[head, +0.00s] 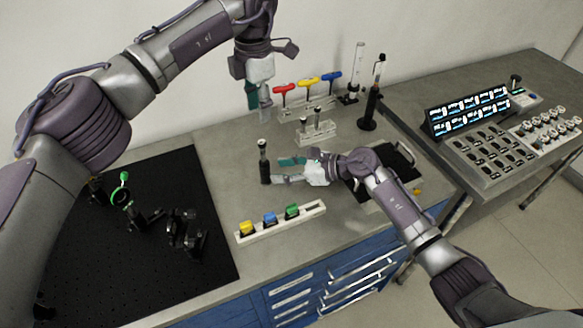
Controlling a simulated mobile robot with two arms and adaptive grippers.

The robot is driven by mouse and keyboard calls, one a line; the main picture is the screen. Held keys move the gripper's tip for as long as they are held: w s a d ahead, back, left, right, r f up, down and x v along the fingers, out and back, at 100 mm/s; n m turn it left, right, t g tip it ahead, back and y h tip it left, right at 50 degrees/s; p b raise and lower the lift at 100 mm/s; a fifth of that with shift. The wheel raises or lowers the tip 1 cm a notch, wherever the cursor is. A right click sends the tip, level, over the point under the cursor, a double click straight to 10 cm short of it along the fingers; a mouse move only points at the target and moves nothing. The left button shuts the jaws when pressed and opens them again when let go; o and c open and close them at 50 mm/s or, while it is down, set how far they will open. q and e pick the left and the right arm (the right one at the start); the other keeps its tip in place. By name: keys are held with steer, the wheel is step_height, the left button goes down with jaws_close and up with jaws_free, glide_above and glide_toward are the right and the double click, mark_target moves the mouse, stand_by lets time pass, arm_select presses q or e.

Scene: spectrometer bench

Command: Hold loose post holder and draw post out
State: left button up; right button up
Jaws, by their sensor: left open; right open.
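A slim black post holder (265,172) stands upright on the grey bench. A post (262,146) with a dark top sticks up out of it. My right gripper (276,170) is open and lies low from the right. Its fingertips point left at the holder, right beside it; I cannot tell whether they touch it. My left gripper (259,112) is open and points down above the post, with a gap between its fingertips and the post top.
A black breadboard (130,270) with optics mounts is at the left. A white strip (305,216) with yellow, blue and green blocks lies in front. Colored-handle tools in a rack (308,108) and taller posts stand behind. A black tray lies under my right arm.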

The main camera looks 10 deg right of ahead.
mark_target(266, 170)
steer(key=x, duration=0.5)
steer(key=shift+w+a, duration=0.1)
steer(key=shift+a, duration=0.05)
jaws_close()
